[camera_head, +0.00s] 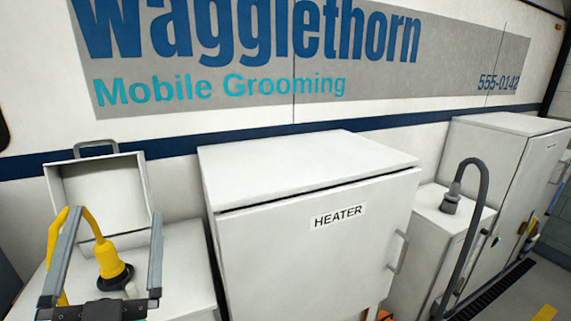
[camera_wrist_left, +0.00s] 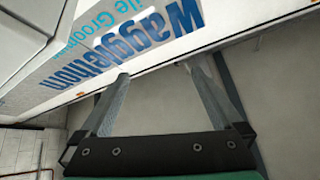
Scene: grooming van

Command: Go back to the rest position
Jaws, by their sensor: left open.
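My left gripper (camera_head: 116,213) is at the lower left of the head view, its two grey fingers spread wide apart. Nothing is held between them. In the left wrist view, the open fingers (camera_wrist_left: 155,72) also show empty, with the van side behind them. A yellow plug (camera_head: 108,258) with a black base stands on a white box beyond the gripper, seen between the fingers. Its yellow cable (camera_head: 92,222) arches up and down behind the left finger. My right gripper is not in view.
The box's lid (camera_head: 98,190) stands open. A white HEATER cabinet (camera_head: 310,240) is in the middle. To its right are a smaller white box (camera_head: 425,210) with a grey hose (camera_head: 478,205) and a tall cabinet (camera_head: 490,160). The van wall (camera_head: 300,110) is behind. Floor shows at lower right.

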